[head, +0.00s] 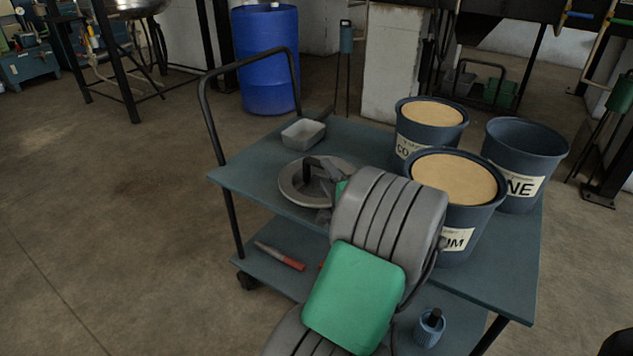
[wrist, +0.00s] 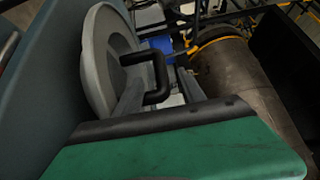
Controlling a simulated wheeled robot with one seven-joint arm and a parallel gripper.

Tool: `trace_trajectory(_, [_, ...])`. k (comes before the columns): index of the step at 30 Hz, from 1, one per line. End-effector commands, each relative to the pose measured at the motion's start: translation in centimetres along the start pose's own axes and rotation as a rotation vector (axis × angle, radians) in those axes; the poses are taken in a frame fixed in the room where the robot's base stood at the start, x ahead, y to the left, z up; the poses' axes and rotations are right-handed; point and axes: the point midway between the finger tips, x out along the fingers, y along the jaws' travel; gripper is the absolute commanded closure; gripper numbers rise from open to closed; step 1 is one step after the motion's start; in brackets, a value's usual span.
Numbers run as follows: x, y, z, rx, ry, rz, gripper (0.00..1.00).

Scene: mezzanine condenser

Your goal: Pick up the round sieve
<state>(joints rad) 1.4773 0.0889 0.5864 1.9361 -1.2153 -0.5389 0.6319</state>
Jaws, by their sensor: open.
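A flat grey round piece with a raised black handle (head: 307,186) lies on the cart top. It is the only thing here that could be the round sieve, though it looks more like a lid; no mesh shows. In the wrist view it appears tilted as a grey disc (wrist: 100,60) with its black handle standing out. My gripper (head: 325,190) is low over its right side, partly hidden by my arm. In the wrist view my gripper (wrist: 160,92) is open, its fingers close around or beside the handle. I cannot tell whether they touch it.
The cart (head: 245,180) also carries a small grey tub (head: 303,132) and three dark buckets on the right, two filled with tan material. A red marker-like tool (head: 280,256) and a blue cup (head: 430,328) are on the lower shelf. A blue drum (head: 266,60) stands behind.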

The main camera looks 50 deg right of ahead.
Motion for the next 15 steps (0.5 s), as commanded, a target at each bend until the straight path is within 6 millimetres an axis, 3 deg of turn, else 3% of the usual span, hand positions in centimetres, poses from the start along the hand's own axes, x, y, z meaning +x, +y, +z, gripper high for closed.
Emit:
trace_trajectory(9, [5.3,0.0,0.1,-0.002,-0.006,0.001,0.53])
trace_trajectory(15, [5.9,-0.2,0.2,-0.003,-0.005,0.001,0.53])
